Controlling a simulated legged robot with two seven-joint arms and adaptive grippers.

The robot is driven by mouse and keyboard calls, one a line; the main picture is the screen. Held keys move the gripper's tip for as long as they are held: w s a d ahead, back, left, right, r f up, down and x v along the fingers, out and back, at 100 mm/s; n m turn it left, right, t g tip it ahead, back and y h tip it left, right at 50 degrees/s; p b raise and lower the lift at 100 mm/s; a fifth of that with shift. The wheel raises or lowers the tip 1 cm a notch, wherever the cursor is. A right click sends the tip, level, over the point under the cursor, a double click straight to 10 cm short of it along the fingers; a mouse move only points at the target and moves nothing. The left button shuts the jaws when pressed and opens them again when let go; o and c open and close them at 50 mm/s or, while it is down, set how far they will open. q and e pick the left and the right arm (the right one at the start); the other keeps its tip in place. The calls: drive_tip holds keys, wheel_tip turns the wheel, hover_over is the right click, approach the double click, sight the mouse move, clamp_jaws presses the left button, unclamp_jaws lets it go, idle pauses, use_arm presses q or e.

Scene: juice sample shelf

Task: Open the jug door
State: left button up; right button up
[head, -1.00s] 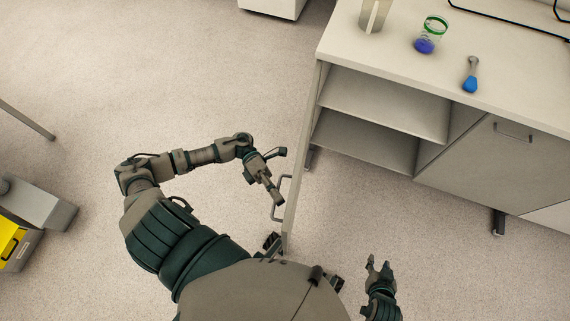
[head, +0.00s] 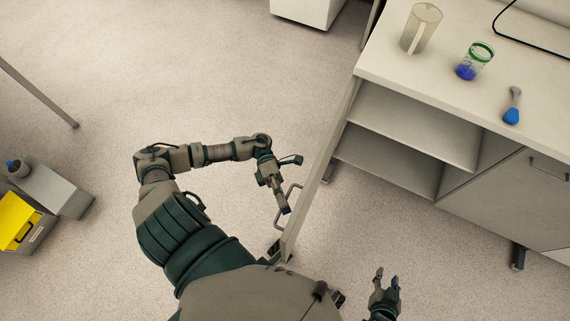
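The jug door (head: 318,172) is swung out from the left end of the cabinet in the head view, seen almost edge-on. The open shelves behind it are exposed. Its bar handle (head: 292,196) is on the door's left face. My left gripper (head: 283,203) is at this handle, its fingers pointing down along it. Whether they touch or close around the handle is unclear. My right gripper (head: 387,277) is open and empty over the floor at the lower middle, away from the door.
Another cabinet door (head: 515,195) is shut at right.

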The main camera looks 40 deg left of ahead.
use_arm(q)
drive_tip(key=v, duration=1.2)
drive_tip(key=shift+w+a+f, duration=0.1)
drive_tip(key=shift+a, duration=0.15)
